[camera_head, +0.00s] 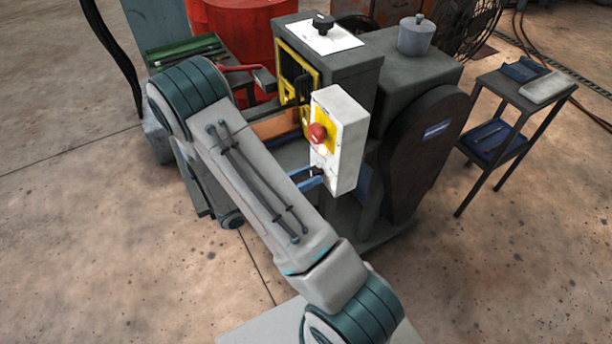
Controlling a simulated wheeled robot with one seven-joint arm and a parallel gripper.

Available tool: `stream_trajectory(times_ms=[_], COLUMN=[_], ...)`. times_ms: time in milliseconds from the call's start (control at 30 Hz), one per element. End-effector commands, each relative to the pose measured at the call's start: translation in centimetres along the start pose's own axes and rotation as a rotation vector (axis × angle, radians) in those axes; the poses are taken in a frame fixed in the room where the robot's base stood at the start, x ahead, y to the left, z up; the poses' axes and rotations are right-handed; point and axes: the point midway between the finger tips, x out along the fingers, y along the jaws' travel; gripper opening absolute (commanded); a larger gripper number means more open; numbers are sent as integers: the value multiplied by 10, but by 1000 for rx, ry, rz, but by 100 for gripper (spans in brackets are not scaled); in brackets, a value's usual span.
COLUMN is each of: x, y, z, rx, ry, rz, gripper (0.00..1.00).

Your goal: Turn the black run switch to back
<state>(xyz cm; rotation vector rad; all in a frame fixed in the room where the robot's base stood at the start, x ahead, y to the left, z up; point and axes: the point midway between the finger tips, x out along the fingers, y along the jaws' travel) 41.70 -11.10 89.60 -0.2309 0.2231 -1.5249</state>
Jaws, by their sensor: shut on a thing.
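The white control box (341,140) stands on the front of the grey machine, with a red mushroom button on a yellow plate. The black run switch (313,171) is low on the box's front face, small and mostly covered by my gripper. My gripper (310,177) reaches in from the left below my arm, with its tip at the switch. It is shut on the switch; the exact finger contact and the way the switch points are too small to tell. My upper arm crosses the view and hides most of my forearm and wrist.
A red button (317,133) sits just above the switch. A black knob (322,23) on a white plate tops the machine. A yellow-framed opening (297,72) is behind the box. A dark belt guard (428,150) and a small side table (520,95) stand to the right.

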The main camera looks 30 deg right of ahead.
Motion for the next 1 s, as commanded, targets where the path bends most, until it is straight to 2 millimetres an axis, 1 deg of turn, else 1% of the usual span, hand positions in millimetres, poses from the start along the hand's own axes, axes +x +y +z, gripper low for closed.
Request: stream_trajectory(times_ms=[167,700,1000], x=[-1,0,-1], y=[-1,0,1], z=[3,2,1], rx=[-114,-581,-751], ry=[-2,0,-1], rz=[1,0,1], gripper=[16,16,16])
